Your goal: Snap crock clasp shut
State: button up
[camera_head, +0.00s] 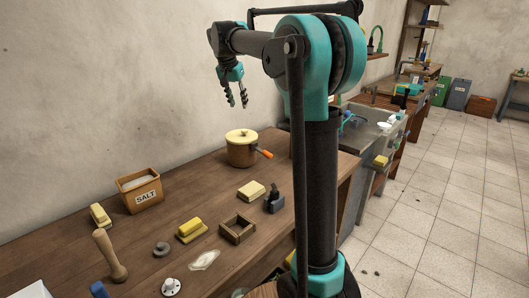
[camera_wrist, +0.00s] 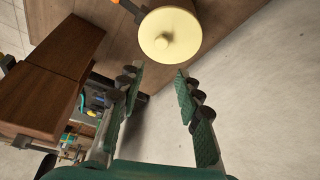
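The crock (camera_head: 241,153) is a brown pot with a cream lid (camera_head: 241,135), standing upright at the far end of the wooden workbench. An orange clasp handle (camera_head: 264,154) sticks out from its right side. In the wrist view, the cream lid (camera_wrist: 170,34) shows at the top, with part of the orange handle (camera_wrist: 116,2) at the top edge. My gripper (camera_head: 237,106) hangs above the crock, apart from it. In the wrist view, its two fingers (camera_wrist: 158,72) are spread with nothing between them. Whether the clasp is latched cannot be told.
On the workbench (camera_head: 190,170) are a salt box (camera_head: 139,189), a wooden pestle (camera_head: 110,255), a small square wooden frame (camera_head: 237,229), a dark tool (camera_head: 274,199) and yellow blocks (camera_head: 251,190). A wall runs behind. The bench around the crock is mostly clear.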

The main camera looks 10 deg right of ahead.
jog(key=s+d, duration=0.1)
jog(key=d, duration=0.1)
jog(key=s+d+f+m+y, duration=0.1)
jog(key=d, duration=0.1)
jog(key=s+d+f+m+g, duration=0.1)
jog(key=s+d, duration=0.1)
jog(key=shift+d, duration=0.35)
grip_shut()
jog(key=m+g+y, duration=0.1)
jog(key=m+y, duration=0.1)
send_over(269, 153)
jog(key=s, duration=0.1)
jog(key=f, duration=0.1)
jog(key=d, duration=0.1)
jog(key=shift+y, duration=0.3)
jog(key=f, duration=0.9)
jog(key=w+a+f, duration=0.1)
jog(key=f, duration=0.4)
